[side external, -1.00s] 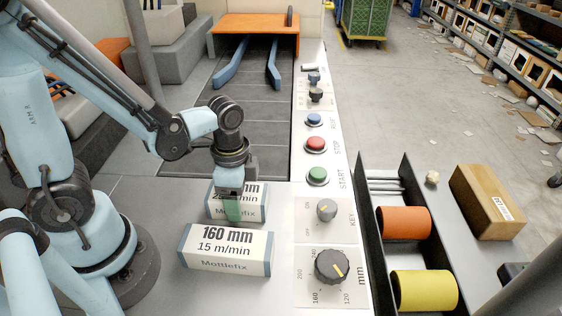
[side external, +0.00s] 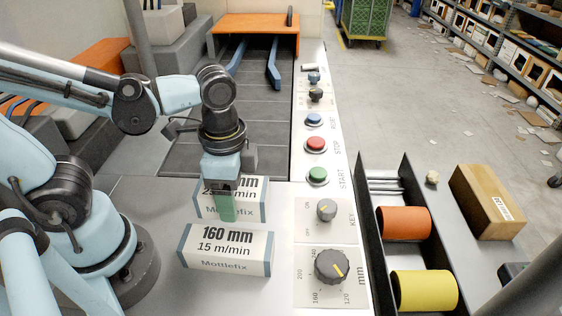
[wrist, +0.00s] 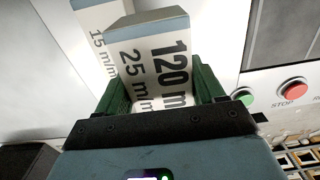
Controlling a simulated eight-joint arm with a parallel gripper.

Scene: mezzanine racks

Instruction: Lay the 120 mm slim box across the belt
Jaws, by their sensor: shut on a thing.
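The 120 mm slim box (side external: 253,208) is white with blue-grey ends and is marked 25 m/min. My gripper (side external: 226,205) is shut on it, its green fingers pointing down and covering part of the label in the side view. In the wrist view the box (wrist: 150,65) sits between both green fingers and its 120 m lettering shows. It appears a little above the grey deck; the exact gap is hard to tell. The belt (side external: 262,110) is the dark segmented strip behind, with two blue guide rails (side external: 273,65) at its far end.
A second white box marked 160 mm, 15 m/min (side external: 228,249) lies on the deck just in front of the held box. The control strip with a green button (side external: 318,176), red button (side external: 315,145) and large dial (side external: 331,266) runs along the right.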

